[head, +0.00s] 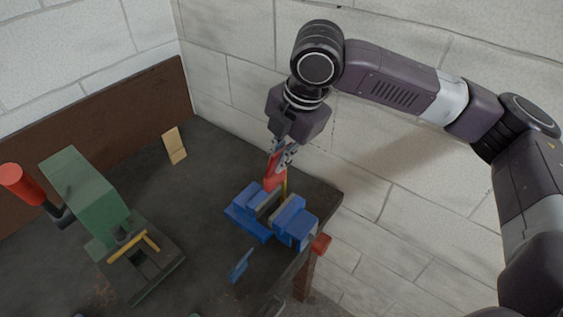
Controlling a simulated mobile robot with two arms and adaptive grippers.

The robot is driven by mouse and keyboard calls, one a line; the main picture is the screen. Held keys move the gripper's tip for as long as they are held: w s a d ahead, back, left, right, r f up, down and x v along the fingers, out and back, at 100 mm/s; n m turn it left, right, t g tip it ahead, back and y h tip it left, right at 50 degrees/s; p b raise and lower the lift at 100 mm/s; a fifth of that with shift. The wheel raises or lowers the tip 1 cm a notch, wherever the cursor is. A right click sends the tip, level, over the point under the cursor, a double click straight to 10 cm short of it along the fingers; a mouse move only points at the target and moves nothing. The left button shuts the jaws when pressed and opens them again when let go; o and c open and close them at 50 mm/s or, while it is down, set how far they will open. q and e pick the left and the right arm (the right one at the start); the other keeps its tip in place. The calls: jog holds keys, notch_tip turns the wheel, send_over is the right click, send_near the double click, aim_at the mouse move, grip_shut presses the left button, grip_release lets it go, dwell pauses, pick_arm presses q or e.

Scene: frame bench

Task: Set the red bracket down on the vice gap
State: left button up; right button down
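The red bracket (273,178) is upright between the fingers of my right gripper (281,153), which is shut on it. The bracket's lower end is at the far side of the blue vice (293,222). The vice stands near the right corner of the bench, and its grey jaws (268,206) face each other across a gap. The bracket appears over or just behind the far end of the jaws; I cannot tell whether it touches them. My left gripper is not in view.
A green press (82,190) with a red handle (18,181) stands at the left of the dark bench (196,262). A small blue bracket (240,266) lies in front of the vice.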

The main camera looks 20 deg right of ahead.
aim_at(279, 182)
jog(key=shift+s+r, duration=0.1)
jog(key=shift+r+p, duration=0.15)
jog(key=shift+p, duration=0.45)
jog(key=shift+f+b, duration=0.8)
jog(key=shift+f, duration=2.9)
jog(key=shift+f+b, duration=0.3)
jog(key=shift+f, duration=1.2)
jog(key=c, duration=2.1)
grip_release()
